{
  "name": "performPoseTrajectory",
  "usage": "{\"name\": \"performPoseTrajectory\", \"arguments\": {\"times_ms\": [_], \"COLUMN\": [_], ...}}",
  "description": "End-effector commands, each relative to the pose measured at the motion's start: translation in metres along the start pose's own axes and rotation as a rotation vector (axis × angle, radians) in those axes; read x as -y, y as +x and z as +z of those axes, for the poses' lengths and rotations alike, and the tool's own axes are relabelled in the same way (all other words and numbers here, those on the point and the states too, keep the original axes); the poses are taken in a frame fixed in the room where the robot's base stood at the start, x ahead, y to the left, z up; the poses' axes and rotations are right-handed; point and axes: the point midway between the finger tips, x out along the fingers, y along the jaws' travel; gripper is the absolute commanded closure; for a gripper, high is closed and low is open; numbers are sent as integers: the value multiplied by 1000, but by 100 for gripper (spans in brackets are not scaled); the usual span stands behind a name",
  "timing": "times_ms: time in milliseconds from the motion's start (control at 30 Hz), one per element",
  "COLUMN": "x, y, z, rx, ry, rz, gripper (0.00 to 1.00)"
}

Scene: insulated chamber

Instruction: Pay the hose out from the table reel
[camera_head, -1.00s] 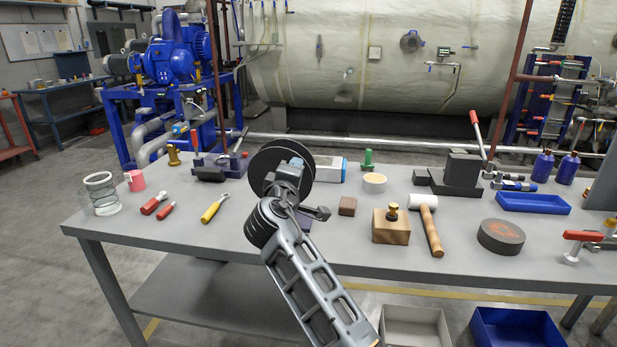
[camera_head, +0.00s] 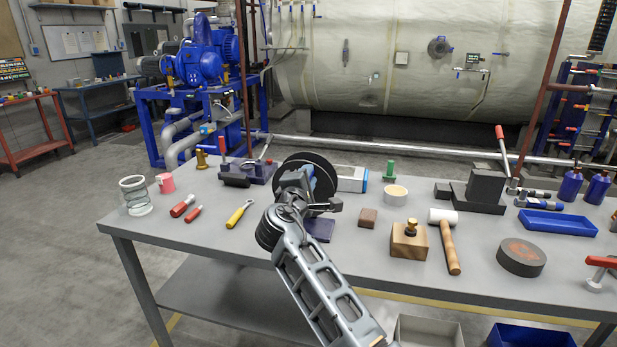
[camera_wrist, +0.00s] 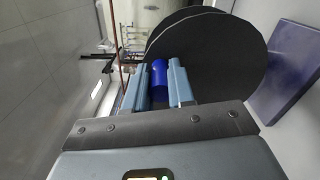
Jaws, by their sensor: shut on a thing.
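The table reel (camera_head: 291,164) stands on the grey table, its black round discs partly hidden by my arm. In the wrist view its discs (camera_wrist: 215,50) fill the upper right. My gripper (camera_wrist: 157,88) is at the reel, its two light-blue fingers closed around a blue cylindrical piece (camera_wrist: 159,75) beside the discs. Whether this piece is the hose end or a handle, I cannot tell. In the head view the fingertips are mostly hidden by my wrist. No paid-out length of hose shows.
A dark flat block (camera_head: 319,229) lies just right of my wrist. The floor left of the table is clear.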

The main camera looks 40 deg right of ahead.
Motion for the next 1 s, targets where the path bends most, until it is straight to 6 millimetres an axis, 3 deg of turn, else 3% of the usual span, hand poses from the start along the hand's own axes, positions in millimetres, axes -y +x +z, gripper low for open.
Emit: {"name": "performPoseTrajectory", "arguments": {"times_ms": [267,300,533,833,1000], "x": [0,0,0,1,2], "y": [-1,-1,0,-4,-26], "z": [-1,-1,-1,-1,-1], "rx": [-3,-3,-1,-1,-3], "ry": [0,0,1,1,1], "rz": [0,0,0,0,0], "gripper": [100,73,52,52,52]}}
